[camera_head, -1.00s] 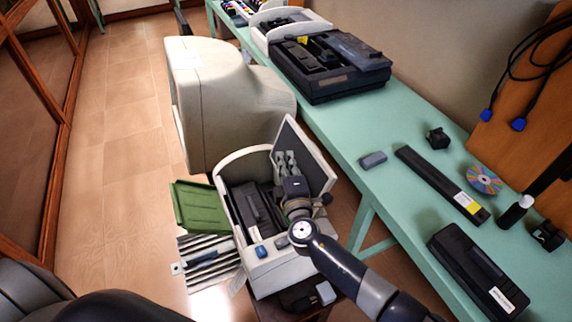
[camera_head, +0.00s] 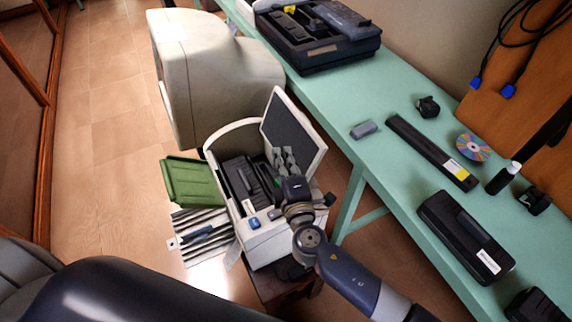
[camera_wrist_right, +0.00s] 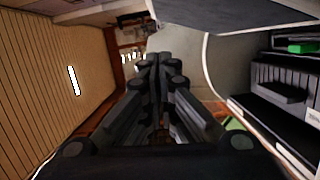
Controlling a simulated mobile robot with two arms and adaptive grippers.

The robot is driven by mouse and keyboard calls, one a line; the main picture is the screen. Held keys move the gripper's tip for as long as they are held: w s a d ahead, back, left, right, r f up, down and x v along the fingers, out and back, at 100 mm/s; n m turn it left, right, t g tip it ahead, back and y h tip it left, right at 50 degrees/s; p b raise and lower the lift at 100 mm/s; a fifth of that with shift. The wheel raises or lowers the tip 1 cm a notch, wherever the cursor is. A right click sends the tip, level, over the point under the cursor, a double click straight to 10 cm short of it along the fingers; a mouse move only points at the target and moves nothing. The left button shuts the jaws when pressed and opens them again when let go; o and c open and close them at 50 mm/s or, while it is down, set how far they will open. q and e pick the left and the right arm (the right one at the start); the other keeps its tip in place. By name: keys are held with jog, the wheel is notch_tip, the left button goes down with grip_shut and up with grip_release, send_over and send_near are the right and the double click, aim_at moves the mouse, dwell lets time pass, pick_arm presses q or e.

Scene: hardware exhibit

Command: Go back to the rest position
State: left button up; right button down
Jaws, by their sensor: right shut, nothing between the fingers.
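My right gripper (camera_head: 287,160) reaches in from the lower right in the head view and appears in front of the open lid of a white case. Its height above the case cannot be told. In the right wrist view its fingers (camera_wrist_right: 157,62) are together with nothing between them. The case shows to the right of the fingers there. My left gripper is not in view.
The white case (camera_head: 277,249) holds black items. A green tray (camera_head: 193,183) lies left of it. A large beige machine (camera_head: 210,75) stands behind. A long green table (camera_head: 390,178) with black devices runs along the right. Open floor (camera_head: 100,150) lies left.

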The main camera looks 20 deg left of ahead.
jog(key=shift+v, duration=1.6)
jog(key=shift+d, duration=0.1)
